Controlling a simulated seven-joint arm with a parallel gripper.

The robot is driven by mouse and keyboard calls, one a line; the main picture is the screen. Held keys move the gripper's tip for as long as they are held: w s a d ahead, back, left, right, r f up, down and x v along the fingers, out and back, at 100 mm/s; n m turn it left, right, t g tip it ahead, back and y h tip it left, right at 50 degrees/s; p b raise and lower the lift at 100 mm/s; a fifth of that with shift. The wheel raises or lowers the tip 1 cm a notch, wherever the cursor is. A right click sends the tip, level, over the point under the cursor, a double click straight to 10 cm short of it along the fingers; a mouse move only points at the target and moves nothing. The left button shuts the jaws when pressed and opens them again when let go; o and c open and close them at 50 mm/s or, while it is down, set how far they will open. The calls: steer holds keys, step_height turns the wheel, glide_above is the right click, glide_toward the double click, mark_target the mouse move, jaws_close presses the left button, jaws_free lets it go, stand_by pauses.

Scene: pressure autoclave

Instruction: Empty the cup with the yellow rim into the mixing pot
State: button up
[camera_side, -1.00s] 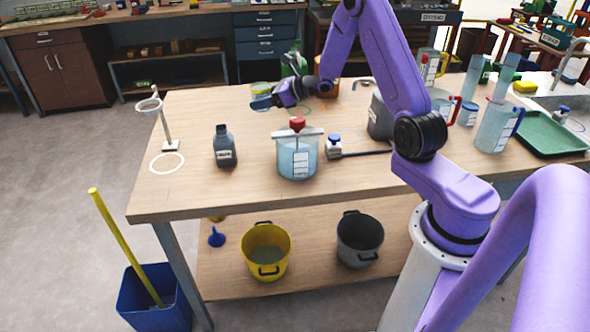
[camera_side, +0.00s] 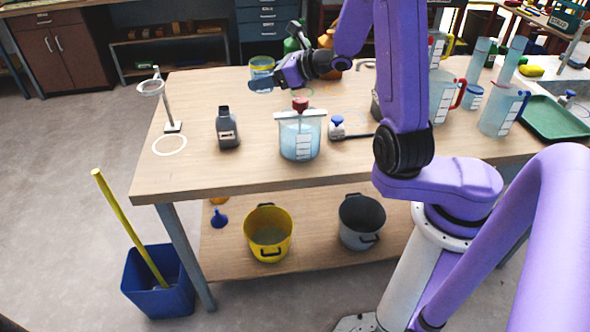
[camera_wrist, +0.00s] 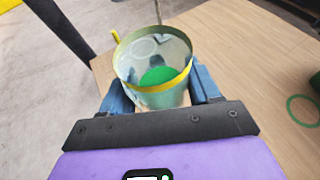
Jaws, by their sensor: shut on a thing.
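The cup with the yellow rim (camera_wrist: 165,91) is clear and stands between the blue fingers of my gripper (camera_wrist: 162,98) in the wrist view. A green patch shows inside it, low down. In the side view the cup (camera_side: 262,64) is at the table's back, its lower part hidden by my gripper (camera_side: 262,84), which is shut on it. It looks close to upright; I cannot tell whether it touches the table. The likely mixing pot (camera_side: 300,146) is a clear vessel with pale blue contents, a bar across its top and a red knob, nearer the front edge.
A dark bottle (camera_side: 228,130) stands left of the pot, and a small blue-capped jar (camera_side: 337,127) to its right. A ring stand (camera_side: 171,105) is at the left. Jugs (camera_side: 501,112) and a green tray (camera_side: 556,119) fill the right. Bare wood lies between cup and pot.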

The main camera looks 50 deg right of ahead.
steer(key=s+a+r, duration=0.2)
steer(key=s+a, duration=0.2)
steer(key=s, duration=0.2)
steer(key=s+d+f+m+h, duration=0.3)
steer(key=s+d+f, duration=0.4)
steer(key=s+f, duration=0.5)
steer(key=shift+s+f+m+t+h, duration=0.2)
steer(key=shift+s+m+t+h, duration=0.2)
steer(key=shift+h, duration=0.3)
steer(key=shift+w+d, duration=0.1)
steer(key=shift+w, duration=0.05)
